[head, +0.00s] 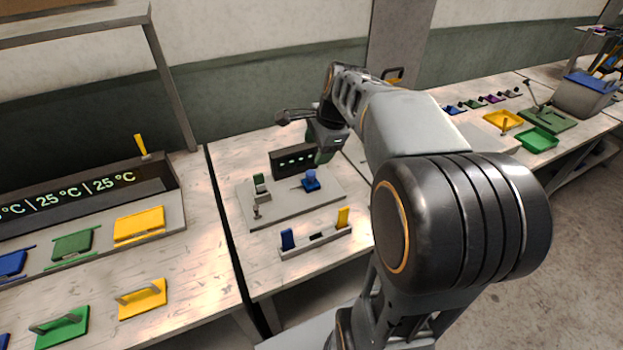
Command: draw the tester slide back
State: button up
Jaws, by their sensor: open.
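The tester appears to be the grey plate (255,218) on the middle table, with a dark display box (292,161) at its back. A blue block (310,181) with a thin rod on its left sits on the plate's right part; it may be the slide, but I cannot tell. My gripper (286,117) is small and dark, open, above and behind the display box and apart from the plate. My own arm hides the area to the right.
A grey rack (315,243) with a blue and a yellow upright piece stands in front of the plate. The left table holds coloured dies and a temperature display (70,195). Yellow (503,120) and green (541,139) trays lie at right. Bare tabletop (225,155) shows left of the display box.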

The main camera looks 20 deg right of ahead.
aim_at(311, 173)
jog(key=w+d+f+m+y+b, duration=0.1)
jog(key=w+d+f+m+b, duration=0.1)
jog(key=w+d+f+m, duration=0.55)
jog(key=shift+m, duration=0.65)
jog(key=x, duration=0.3)
jog(key=a+x, duration=0.1)
jog(key=x, duration=0.3)
jog(key=a+x, duration=0.1)
jog(key=x, duration=0.3)
jog(key=shift+s+r, duration=0.15)
jog(key=shift+s, duration=0.2)
grip_shut()
jog(key=shift+r, duration=0.1)
